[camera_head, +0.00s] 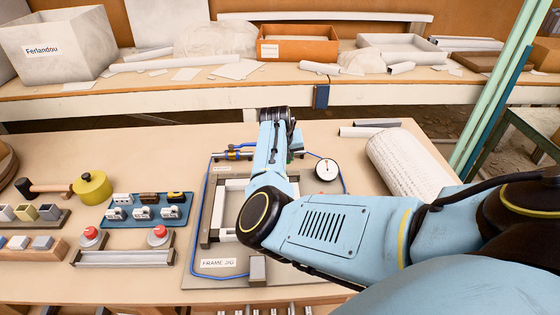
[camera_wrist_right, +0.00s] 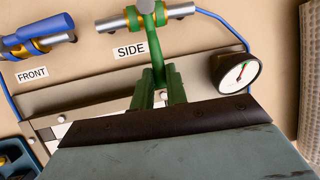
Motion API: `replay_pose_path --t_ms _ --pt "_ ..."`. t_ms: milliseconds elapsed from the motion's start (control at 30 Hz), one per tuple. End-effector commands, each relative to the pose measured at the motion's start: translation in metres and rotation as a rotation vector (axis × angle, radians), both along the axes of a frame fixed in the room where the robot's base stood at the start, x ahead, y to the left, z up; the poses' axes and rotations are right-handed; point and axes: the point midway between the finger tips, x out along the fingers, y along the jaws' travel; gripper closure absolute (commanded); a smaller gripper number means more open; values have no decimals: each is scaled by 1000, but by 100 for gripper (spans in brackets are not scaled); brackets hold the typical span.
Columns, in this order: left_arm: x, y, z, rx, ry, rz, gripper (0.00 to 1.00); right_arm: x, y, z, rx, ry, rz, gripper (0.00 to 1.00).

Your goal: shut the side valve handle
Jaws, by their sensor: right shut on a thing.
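The side valve handle (camera_wrist_right: 153,45) is a green lever by the "SIDE" label (camera_wrist_right: 131,50) in the right wrist view. It stands crosswise to its grey pipe (camera_wrist_right: 112,24). My right gripper (camera_wrist_right: 160,82) is shut on the lever's near end, with a green finger on either side of it. In the head view my blue right arm hides the gripper and most of the handle; a bit of green (camera_head: 297,141) shows beside the wrist. My left gripper is in neither view.
The front valve's blue handle (camera_wrist_right: 38,34) lies along its pipe, left of the side valve. A round gauge (camera_head: 327,169) stands close on the right, with a white textured roll (camera_head: 405,165) beyond. Blue tubing (camera_head: 195,235) edges the frame jig board. A blue tray (camera_head: 148,212) lies left.

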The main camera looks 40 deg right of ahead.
Motion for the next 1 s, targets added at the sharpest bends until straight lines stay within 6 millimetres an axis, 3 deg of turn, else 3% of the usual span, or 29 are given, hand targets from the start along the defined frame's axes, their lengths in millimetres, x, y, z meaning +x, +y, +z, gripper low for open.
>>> replay_pose_path --t_ms 133,433,467,600,1000 --pt "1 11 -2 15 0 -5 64 -2 0 -2 6 3 -12 100" --pt "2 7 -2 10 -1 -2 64 -1 0 -1 5 2 -11 100" --pt "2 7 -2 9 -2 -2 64 -1 0 -1 5 2 -11 83" --pt "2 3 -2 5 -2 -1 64 -1 0 0 3 1 -11 65" --pt "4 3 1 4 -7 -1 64 -1 2 7 0 -2 -9 63"
